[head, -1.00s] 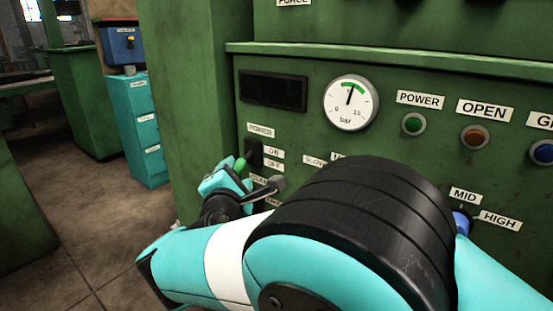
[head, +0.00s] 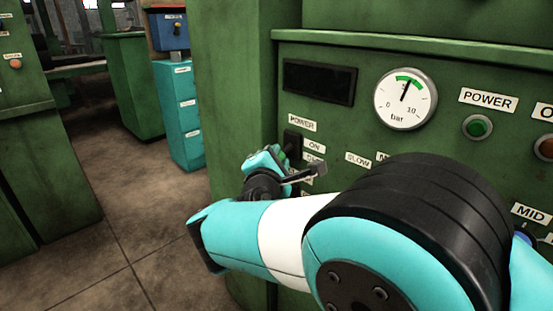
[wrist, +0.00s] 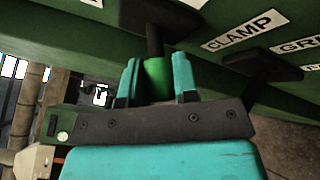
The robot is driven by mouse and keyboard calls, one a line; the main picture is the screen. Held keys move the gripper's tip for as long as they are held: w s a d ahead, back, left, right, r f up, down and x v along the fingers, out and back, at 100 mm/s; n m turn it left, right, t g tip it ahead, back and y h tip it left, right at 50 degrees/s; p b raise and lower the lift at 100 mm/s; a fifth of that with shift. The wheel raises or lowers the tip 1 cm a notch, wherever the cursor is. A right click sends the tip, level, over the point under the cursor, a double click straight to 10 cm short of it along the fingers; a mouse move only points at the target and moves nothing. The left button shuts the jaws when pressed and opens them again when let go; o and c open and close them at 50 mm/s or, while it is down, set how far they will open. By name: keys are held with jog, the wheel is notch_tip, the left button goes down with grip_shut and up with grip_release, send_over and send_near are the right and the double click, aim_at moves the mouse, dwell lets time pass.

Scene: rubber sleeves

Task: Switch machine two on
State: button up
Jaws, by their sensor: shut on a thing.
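The green machine panel (head: 330,120) has a POWER label (head: 303,123) with a black switch (head: 292,143) below it, beside an ON label (head: 314,147). The label under ON is partly hidden by my arm. The lever's green knob (wrist: 156,80) shows in the wrist view on a dark stem from a black base. My gripper (head: 280,154) is at this lever, its turquoise fingers on both sides of the knob. In the wrist view my gripper (wrist: 156,78) is shut on the knob. I cannot tell whether the lever stands at ON or OFF.
A gauge (head: 405,99), a dark display (head: 319,82) and a green POWER lamp (head: 478,127) are on the panel. A CLAMP label (wrist: 243,32) and another dark lever (wrist: 262,75) are close to my gripper. A teal cabinet (head: 180,117) stands left; the floor between is clear.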

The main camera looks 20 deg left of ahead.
jog(key=shift+r, duration=0.15)
jog(key=r+g+p, duration=0.1)
jog(key=p, duration=0.2)
jog(key=shift+m, duration=0.4)
jog(key=r+m+g+p, duration=0.1)
jog(key=g+p, duration=0.1)
jog(key=p, duration=0.1)
jog(key=shift+s+p, duration=0.1)
jog(key=shift+p, duration=0.25)
jog(key=g+p, duration=0.1)
jog(key=r+m+g+p, duration=0.1)
jog(key=p, duration=0.1)
jog(key=shift+d, duration=0.1)
jog(key=shift+m+g+p, duration=0.4)
jog(key=shift+g+p, duration=0.4)
jog(key=shift+p, duration=0.2)
jog(key=o, duration=0.9)
